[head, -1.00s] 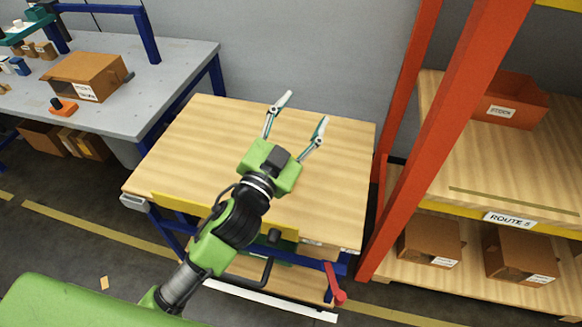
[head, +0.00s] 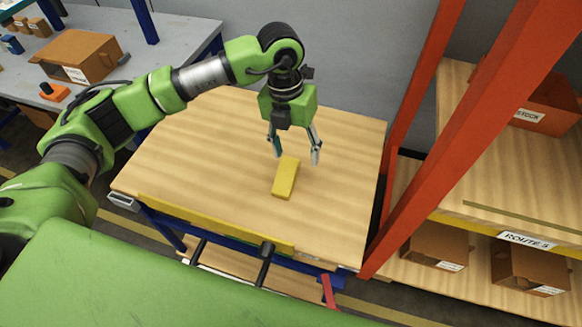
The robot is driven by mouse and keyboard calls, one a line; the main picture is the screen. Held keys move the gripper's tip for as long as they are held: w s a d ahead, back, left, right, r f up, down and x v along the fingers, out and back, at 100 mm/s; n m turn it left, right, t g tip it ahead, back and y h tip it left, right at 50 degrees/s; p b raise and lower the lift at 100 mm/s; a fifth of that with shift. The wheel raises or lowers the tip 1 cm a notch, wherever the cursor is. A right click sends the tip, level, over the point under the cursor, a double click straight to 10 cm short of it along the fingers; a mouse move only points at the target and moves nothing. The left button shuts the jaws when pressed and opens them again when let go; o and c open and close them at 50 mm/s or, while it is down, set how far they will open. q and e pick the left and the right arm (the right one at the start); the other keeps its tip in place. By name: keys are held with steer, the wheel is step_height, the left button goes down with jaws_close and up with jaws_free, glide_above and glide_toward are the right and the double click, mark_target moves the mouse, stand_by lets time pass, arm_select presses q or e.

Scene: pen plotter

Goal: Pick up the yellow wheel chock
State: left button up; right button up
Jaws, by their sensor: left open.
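The yellow wheel chock (head: 285,180) lies on the wooden tabletop (head: 210,150) near its middle in the head view. It looks like a small yellow block. My left gripper (head: 297,158) points down above the far end of the chock. Its two fingers are spread open and nothing is between them that I can make out as held. I cannot tell the exact height of the fingertips above the table. My right gripper is not in view.
An orange-red rack post (head: 420,150) and shelves with boxes stand at the right. A grey workbench (head: 120,100) with a cardboard box (head: 78,56) stands at the left. The wooden tabletop is otherwise clear. A grey wall is behind.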

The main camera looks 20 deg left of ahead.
mark_target(287, 171)
arm_select(q)
steer(key=shift+y, duration=0.7)
steer(key=a+f, duration=0.1)
steer(key=f, duration=0.1)
steer(key=a+f+p, duration=0.1)
steer(key=f, duration=0.1)
steer(key=w+a+f, duration=0.1)
steer(key=f, duration=0.1)
steer(key=shift+a+f+p, duration=0.2)
steer(key=shift+f+p, duration=0.15)
steer(key=shift+f, duration=0.05)
steer(key=shift+d+f, duration=0.1)
steer(key=shift+f, duration=0.45)
steer(key=shift+d+f+p, duration=0.1)
steer(key=shift+f+p, duration=0.2)
steer(key=shift+p, duration=0.1)
steer(key=f, duration=0.1)
steer(key=f+p, duration=0.1)
steer(key=f, duration=0.1)
steer(key=shift+w+d+f, duration=0.2)
steer(key=shift+w+f, duration=0.05)
steer(key=shift+f, duration=0.5)
steer(key=shift+c, duration=0.3)
steer(key=c, duration=1.2)
